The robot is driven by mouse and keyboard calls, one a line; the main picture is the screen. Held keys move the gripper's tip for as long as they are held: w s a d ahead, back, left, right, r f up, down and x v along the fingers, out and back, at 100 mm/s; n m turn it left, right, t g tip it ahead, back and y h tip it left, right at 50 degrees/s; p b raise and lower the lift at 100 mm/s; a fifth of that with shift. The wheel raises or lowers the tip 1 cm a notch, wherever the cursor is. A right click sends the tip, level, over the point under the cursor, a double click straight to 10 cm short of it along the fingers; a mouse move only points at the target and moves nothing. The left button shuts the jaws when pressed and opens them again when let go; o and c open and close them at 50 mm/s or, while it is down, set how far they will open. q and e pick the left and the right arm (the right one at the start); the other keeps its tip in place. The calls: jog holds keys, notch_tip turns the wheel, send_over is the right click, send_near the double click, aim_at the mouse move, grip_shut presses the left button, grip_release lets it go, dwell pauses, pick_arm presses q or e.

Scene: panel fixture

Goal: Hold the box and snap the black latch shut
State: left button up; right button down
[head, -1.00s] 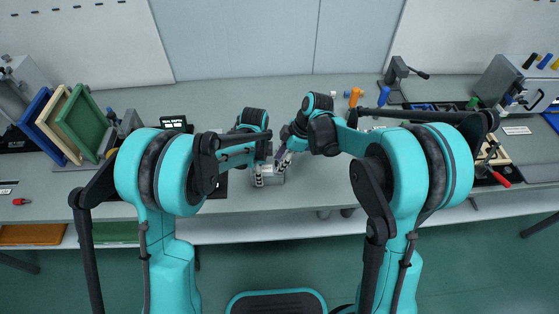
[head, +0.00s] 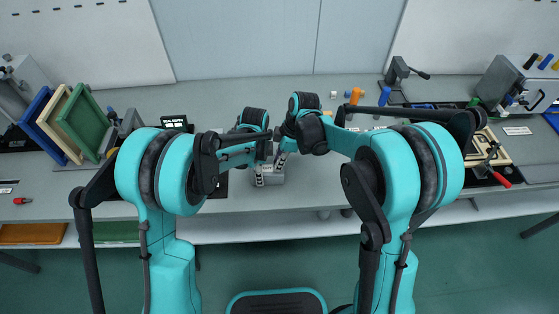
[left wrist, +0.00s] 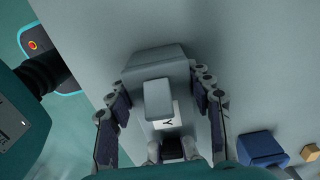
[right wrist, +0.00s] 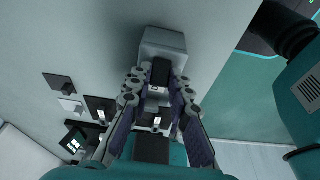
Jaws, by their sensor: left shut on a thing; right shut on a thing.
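The grey box (head: 273,177) sits on the bench in the middle of the head view, partly hidden by my arms. My left gripper (left wrist: 163,92) has its two fingers on either side of the box (left wrist: 152,62) and is shut on it. A pale block and a small marked label show between these fingers. My right gripper (right wrist: 159,84) is shut on the black latch (right wrist: 160,72), which lies against the side of the box (right wrist: 164,42). The fingertips flank the latch closely. Whether the latch is snapped cannot be told.
Coloured frames (head: 82,122) stand at the left of the bench. A toggle clamp (head: 399,72), an orange peg (head: 354,96) and a blue peg (head: 384,96) stand at the back right. A blue block (left wrist: 262,148) lies near the left gripper. The bench front centre is clear.

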jog(key=c, duration=1.4)
grip_release()
jog(key=v, duration=1.2)
jog(key=shift+d, duration=0.1)
pick_arm(q)
jog(key=o, duration=1.6)
